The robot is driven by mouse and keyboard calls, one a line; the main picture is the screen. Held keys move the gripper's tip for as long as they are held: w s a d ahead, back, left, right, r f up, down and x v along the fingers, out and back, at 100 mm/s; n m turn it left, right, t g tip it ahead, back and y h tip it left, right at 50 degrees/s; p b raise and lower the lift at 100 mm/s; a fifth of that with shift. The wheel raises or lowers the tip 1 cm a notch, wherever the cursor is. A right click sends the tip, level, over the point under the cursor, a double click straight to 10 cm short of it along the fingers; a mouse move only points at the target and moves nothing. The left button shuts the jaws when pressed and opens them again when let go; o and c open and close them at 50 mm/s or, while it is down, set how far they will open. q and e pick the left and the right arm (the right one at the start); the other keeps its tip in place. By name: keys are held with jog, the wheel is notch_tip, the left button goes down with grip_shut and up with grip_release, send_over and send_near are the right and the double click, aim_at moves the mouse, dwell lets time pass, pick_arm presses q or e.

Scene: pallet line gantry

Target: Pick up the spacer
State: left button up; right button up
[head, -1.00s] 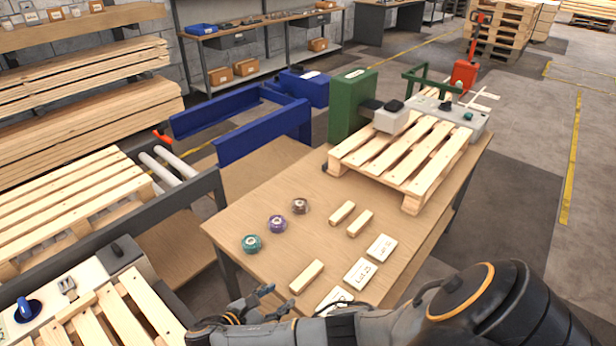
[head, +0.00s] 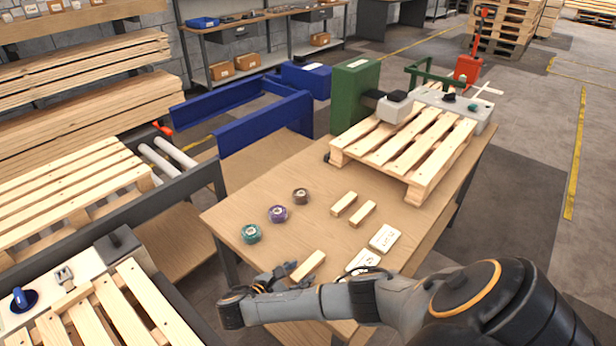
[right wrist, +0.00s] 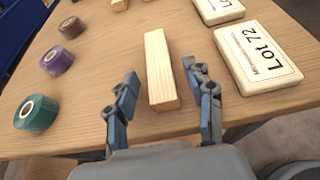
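Several light wooden blocks lie on the wooden table. The nearest one, the spacer by my right gripper, shows in the head view (head: 308,264) and in the right wrist view (right wrist: 157,52). Two more blocks (head: 344,203) (head: 362,214) lie farther back, side by side. My right gripper (head: 285,272) is open and empty at the table's front left edge. In the right wrist view its fingers (right wrist: 160,74) appear on either side of the block's near end, with gaps on both sides. I cannot tell how far above the table they are. My left gripper is not in view.
Teal (head: 251,233), purple (head: 278,213) and brown (head: 301,196) tape rolls sit left of the blocks. White label packs, one reading Lot 72 (right wrist: 260,54), lie to the right. A wooden pallet (head: 405,150) and a green machine (head: 354,95) stand at the table's back.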

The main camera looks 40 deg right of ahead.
grip_shut()
jog(key=shift+r, duration=0.1)
